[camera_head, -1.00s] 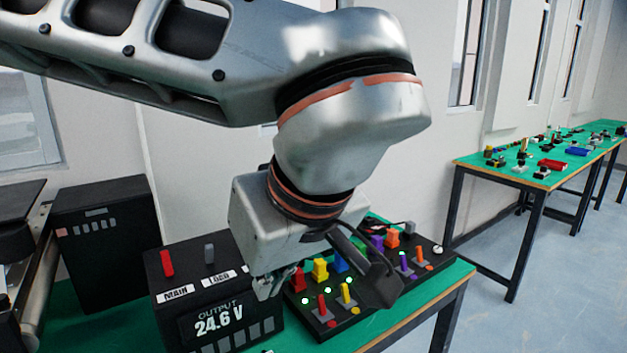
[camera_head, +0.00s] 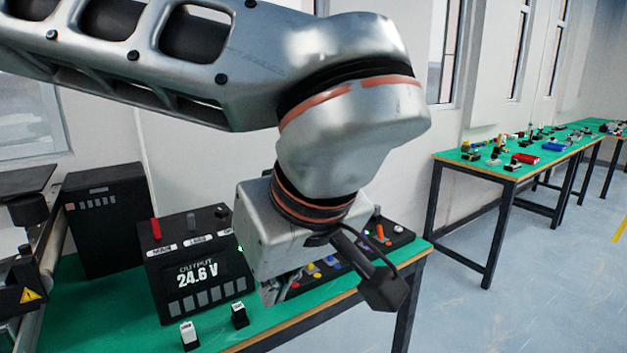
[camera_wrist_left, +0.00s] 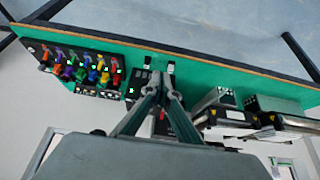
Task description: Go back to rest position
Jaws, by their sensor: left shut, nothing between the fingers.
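My left gripper (camera_head: 272,290) hangs from the arm that comes in from the upper left, above the front part of the green bench (camera_head: 120,315). In the left wrist view its fingers (camera_wrist_left: 161,80) meet at the tips, shut with nothing between them. The black power supply box (camera_head: 198,268), reading 24.6 V, stands to the left of the gripper in the head view. The switch panel (camera_head: 398,235) with coloured levers is mostly hidden behind the gripper; in the wrist view it shows at the left (camera_wrist_left: 100,60). My right gripper is not in view.
A dark box (camera_head: 105,225) stands at the back left of the bench. Two small labelled switches (camera_head: 189,335) and (camera_head: 239,314) sit near its front edge. Another green table (camera_head: 500,170) with small parts stands at the right. Open floor (camera_head: 540,265) lies between.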

